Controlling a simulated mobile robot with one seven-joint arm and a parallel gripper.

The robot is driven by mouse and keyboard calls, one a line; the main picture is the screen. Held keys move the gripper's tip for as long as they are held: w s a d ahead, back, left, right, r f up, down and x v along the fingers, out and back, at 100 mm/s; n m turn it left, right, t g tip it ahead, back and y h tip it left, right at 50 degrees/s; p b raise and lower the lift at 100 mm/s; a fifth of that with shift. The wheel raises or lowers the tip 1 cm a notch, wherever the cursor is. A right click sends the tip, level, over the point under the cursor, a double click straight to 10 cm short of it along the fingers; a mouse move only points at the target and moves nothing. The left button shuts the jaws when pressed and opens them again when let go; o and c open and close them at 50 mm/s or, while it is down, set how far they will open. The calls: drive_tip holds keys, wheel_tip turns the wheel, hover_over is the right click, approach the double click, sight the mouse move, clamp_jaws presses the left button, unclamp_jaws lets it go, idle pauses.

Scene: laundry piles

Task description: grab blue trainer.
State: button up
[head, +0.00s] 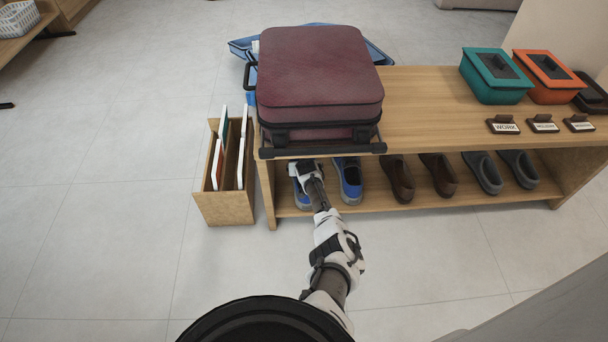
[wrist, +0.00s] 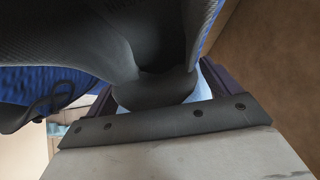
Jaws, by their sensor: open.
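A pair of blue trainers stands on the lower shelf of the wooden bench in the head view: the left trainer (head: 302,197) and the right trainer (head: 348,180). My gripper (head: 303,170) is at the left trainer and hides part of it. In the wrist view a blue trainer (wrist: 45,82) with a dark lining fills the upper left. My gripper (wrist: 157,88) is open there, with dark fingers on either side of a grey end of the trainer. Whether the fingers touch it, I cannot tell.
The wooden bench (head: 420,125) carries a maroon suitcase (head: 318,75) directly above the trainers. Brown shoes (head: 400,180) and grey shoes (head: 483,173) stand to the right. A wooden box (head: 225,208) with upright boards is left of the bench. The floor in front is clear.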

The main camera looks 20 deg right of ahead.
drive_tip(key=c, duration=1.6)
drive_tip(key=shift+r, duration=0.1)
drive_tip(key=shift+r, duration=0.1)
